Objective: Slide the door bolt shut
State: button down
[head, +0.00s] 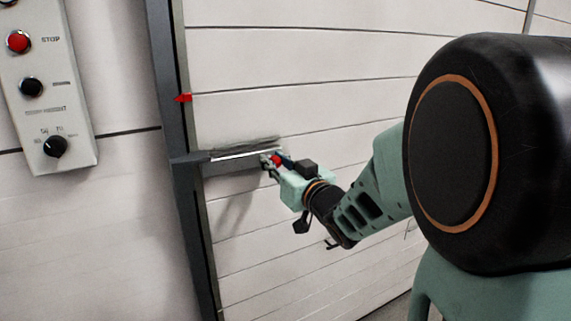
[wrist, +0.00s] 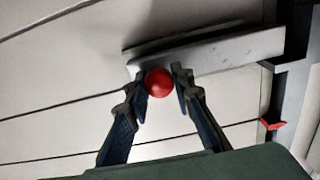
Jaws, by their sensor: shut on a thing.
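The door bolt (head: 235,154) is a grey bar lying across the white panelled door, its left end at the dark door post (head: 188,205). In the wrist view the bolt's bar (wrist: 238,52) runs toward the post at the right. Its red round knob (head: 277,160) is at the bar's right end and also shows in the wrist view (wrist: 159,83). My gripper (head: 273,161) has its two fingers on either side of the knob and is shut on it. In the wrist view, a small gap seems to show beside the right finger.
A control panel (head: 50,85) with a red stop button (head: 18,41) and dark knobs hangs on the wall at the left. The door face around the bolt is clear.

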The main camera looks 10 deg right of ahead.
jog(key=shift+s+a, duration=0.25)
jog(key=shift+a, duration=0.65)
jog(key=c, duration=1.7)
grip_release()
jog(key=shift+a, duration=0.1)
jog(key=shift+d, duration=0.25)
